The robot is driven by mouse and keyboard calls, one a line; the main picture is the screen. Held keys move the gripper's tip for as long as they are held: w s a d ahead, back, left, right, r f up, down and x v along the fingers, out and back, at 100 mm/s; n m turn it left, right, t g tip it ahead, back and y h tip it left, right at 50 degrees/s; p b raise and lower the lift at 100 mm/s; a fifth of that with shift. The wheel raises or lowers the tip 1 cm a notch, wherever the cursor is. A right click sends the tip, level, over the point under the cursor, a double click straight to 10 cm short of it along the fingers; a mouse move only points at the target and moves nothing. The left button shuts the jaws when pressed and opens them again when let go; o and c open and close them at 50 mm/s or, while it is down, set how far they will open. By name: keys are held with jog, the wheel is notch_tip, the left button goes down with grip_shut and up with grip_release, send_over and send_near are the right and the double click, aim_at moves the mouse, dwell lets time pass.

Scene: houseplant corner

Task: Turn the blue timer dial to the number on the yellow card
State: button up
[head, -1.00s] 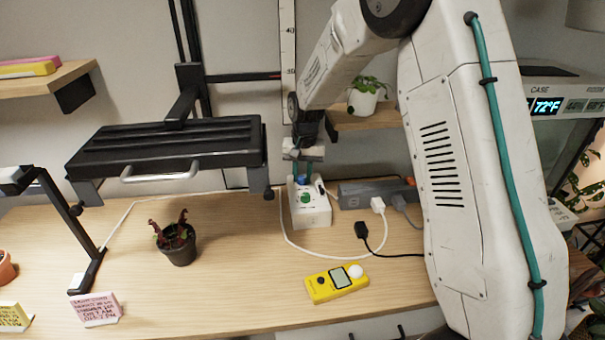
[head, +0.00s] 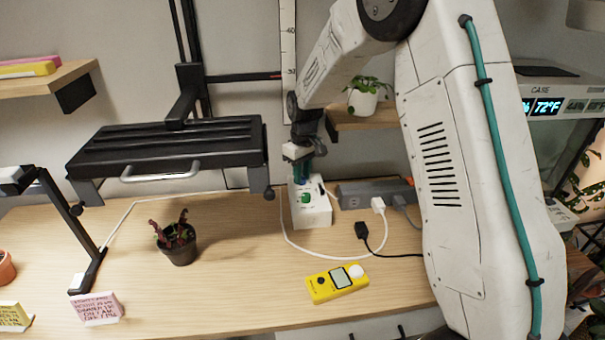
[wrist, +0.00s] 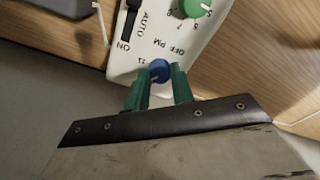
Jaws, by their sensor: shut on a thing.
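The white timer box (head: 312,212) stands on the wooden bench below my arm. Its blue dial (wrist: 159,70) shows in the wrist view between the green fingers of my gripper (wrist: 160,84), which is shut on it. In the head view my gripper (head: 303,172) reaches down onto the far end of the box and hides most of the dial. A green dial (wrist: 195,8) sits on the same box, near a black switch marked AUTO and ON. A yellow card (head: 12,317) stands at the lower left edge; its writing is too small and cut off to read.
A pink card (head: 97,308) and a potted plant (head: 177,243) stand on the left of the bench. A yellow meter (head: 337,283) lies in front of the box. A grey power strip (head: 362,193) with plugs and cables is to the right. A black lamp panel (head: 165,145) hangs at the left.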

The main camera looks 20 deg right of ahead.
jog(key=n, duration=0.4)
jog(key=shift+n, duration=2.2)
jog(key=o, duration=1)
